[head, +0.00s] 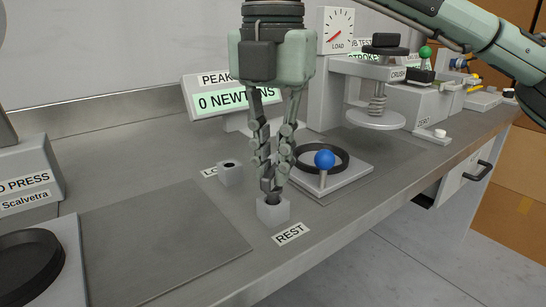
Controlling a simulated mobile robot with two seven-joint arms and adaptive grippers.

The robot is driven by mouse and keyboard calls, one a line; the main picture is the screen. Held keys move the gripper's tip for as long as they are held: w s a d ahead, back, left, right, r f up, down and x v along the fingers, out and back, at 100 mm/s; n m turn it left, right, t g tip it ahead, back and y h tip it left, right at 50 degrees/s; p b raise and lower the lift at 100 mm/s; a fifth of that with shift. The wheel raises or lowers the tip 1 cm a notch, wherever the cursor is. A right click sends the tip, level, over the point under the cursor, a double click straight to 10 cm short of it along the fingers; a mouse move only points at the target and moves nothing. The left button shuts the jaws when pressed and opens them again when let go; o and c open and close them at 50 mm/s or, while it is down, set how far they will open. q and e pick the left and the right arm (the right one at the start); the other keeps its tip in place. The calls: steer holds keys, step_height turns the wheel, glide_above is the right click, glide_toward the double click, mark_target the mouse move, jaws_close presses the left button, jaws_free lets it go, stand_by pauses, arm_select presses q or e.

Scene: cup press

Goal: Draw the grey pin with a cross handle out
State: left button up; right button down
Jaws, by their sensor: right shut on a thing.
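My right gripper (270,190) points straight down over a small grey block (273,213) beside the REST label (291,234). Its fingers are closed together just above the block's top, shut on what seems to be the grey pin. The fingers hide the pin and its cross handle, so I cannot tell how deep it sits in the block. A second grey block (230,174) with a dark hole in its top stands behind to the left, by a partly hidden label. My left gripper is not in view.
A blue-knobbed lever (325,160) and a black ring on a pale plate stand close right of the gripper. The press with its round plate (375,119) is further right. A display (236,100) reads 0 NEWTONS. A flat grey mat (150,240) lies clear at left.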

mark_target(273, 169)
steer(key=shift+f+b, duration=0.6)
steer(key=shift+f, duration=0.2)
steer(key=c, duration=1.5)
jaws_free()
steer(key=shift+r, duration=0.1)
step_height(273, 169, up, 12)
